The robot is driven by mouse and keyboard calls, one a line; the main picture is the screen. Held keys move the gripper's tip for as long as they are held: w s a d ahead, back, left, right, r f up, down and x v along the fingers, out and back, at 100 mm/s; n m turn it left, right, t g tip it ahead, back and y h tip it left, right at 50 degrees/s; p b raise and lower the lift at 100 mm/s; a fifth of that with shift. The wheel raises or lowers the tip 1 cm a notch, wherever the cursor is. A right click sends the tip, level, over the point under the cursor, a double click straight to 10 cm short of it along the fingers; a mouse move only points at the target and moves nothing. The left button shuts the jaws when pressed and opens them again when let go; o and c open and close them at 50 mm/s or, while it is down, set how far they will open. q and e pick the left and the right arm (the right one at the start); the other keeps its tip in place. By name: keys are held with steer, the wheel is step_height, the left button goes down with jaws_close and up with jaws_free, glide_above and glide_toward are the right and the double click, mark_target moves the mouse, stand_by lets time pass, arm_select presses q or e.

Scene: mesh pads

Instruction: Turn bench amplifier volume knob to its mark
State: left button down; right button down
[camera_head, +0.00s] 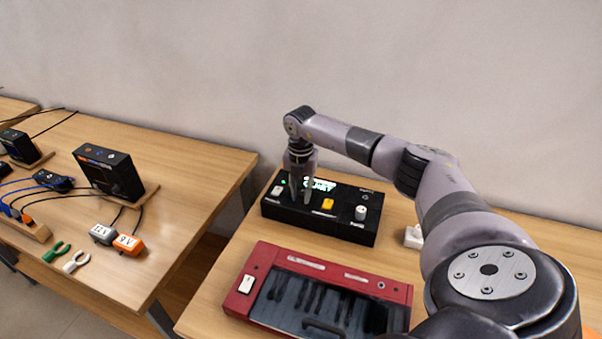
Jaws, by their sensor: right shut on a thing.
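The bench amplifier appears to be the black box (322,222) on the right-hand table, against the wall. Its top carries a lit green display (322,184), a yellow button (327,204), a white switch (277,191) and a pale round knob (361,212) at the right. My right gripper (300,199) points down over the left-middle of the box, its fingers shut on what seems to be a knob there. The fingers mostly hide that knob, and its mark cannot be made out. My left gripper is not in view.
A red keyboard unit (257,259) lies in front of the box. A small white object (413,237) sits to its right, near my arm. The left-hand table (165,215) holds black devices, cables, adapters and pliers, with a gap between the tables.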

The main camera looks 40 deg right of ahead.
mark_target(301, 193)
steer(key=shift+r+m, duration=0.1)
steer(key=shift+m, duration=0.6)
steer(key=shift+w, duration=0.1)
steer(key=c, duration=1.4)
jaws_free()
steer(key=shift+o, duration=0.2)
step_height(301, 193, up, 12)
